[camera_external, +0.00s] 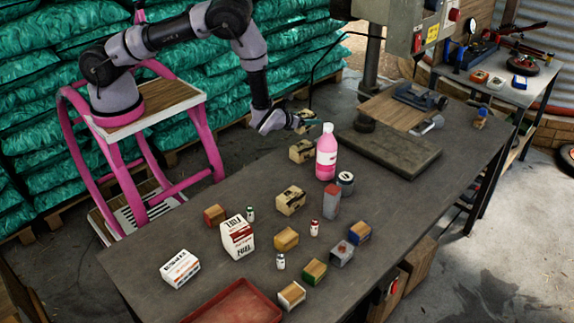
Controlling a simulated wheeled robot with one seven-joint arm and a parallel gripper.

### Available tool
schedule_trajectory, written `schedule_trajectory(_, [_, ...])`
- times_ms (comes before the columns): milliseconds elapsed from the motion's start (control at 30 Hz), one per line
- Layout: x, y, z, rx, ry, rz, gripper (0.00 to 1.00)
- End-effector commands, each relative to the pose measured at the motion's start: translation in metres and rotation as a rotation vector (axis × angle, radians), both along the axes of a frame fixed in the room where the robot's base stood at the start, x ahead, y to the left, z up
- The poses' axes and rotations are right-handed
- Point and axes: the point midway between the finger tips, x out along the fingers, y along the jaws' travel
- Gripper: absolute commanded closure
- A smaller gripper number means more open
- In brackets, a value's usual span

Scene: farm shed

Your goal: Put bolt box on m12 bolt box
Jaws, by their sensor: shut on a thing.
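My gripper (303,121) is at the back edge of the workbench, left of the pink bottle. It is shut on a small tan and dark thing, probably the bolt box, mostly hidden by the fingers. A tan box with dark markings (301,152) stands on the bench just below it in the picture, left of the bottle. A second, similar tan box (290,201) stands nearer the middle of the bench. The labels are too small to read, so I cannot tell which is the m12 bolt box.
The workbench (190,237) holds a pink bottle (326,153), a dark can (345,183), a white and red carton (237,237), several small boxes and a red tray (238,304). A drill press base (390,150) stands at right. Bare bench lies right of the small boxes.

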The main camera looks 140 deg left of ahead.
Motion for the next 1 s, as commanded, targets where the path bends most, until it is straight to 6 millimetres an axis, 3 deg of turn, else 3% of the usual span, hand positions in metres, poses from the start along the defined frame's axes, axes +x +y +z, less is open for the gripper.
schedule_trajectory(133, [0.0,-0.001,-0.028,-0.001,0.003,-0.001,1.0])
schedule_trajectory(367, [0.0,-0.001,-0.046,0.0,0.001,0.0,1.0])
schedule_trajectory(600, [0.0,-0.001,-0.079,0.001,0.001,0.0,1.0])
schedule_trajectory(1000, [0.0,-0.001,-0.085,0.0,0.0,0.0,1.0])
